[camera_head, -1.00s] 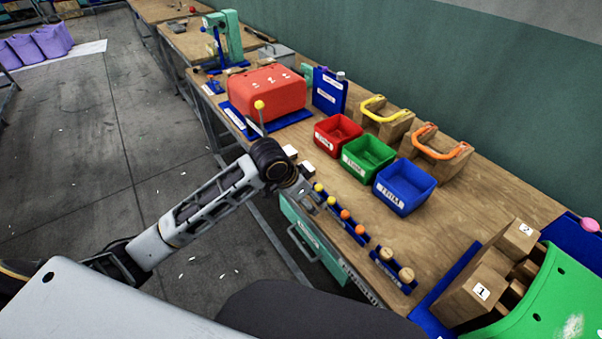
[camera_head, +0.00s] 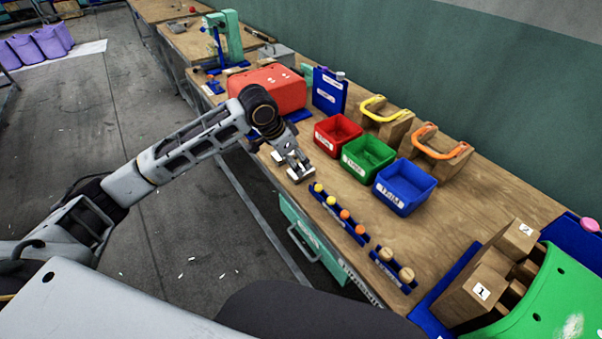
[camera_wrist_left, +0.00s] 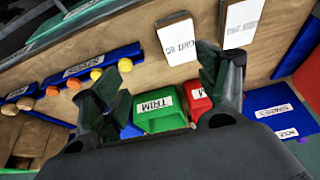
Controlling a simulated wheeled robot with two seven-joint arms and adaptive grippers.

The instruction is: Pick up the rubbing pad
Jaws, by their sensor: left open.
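Two white blocks with printed labels, which look like the rubbing pads, lie on the wooden bench. The nearer block (camera_head: 300,175) and the farther block (camera_head: 279,158) are partly hidden by my left gripper (camera_head: 290,160). In the left wrist view, one block (camera_wrist_left: 177,38) is near the space between the fingers and the other block (camera_wrist_left: 240,25) is beyond the right finger. My left gripper (camera_wrist_left: 162,66) is open and empty, pointing down over the blocks. Contact cannot be told. My right gripper is out of view.
Red (camera_head: 337,134), green (camera_head: 368,158) and blue (camera_head: 404,187) bins stand behind the blocks. A blue rack (camera_head: 341,215) holds yellow and orange balls. A red box (camera_head: 270,85) is behind my left wrist. Bare wood lies in front of the bins.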

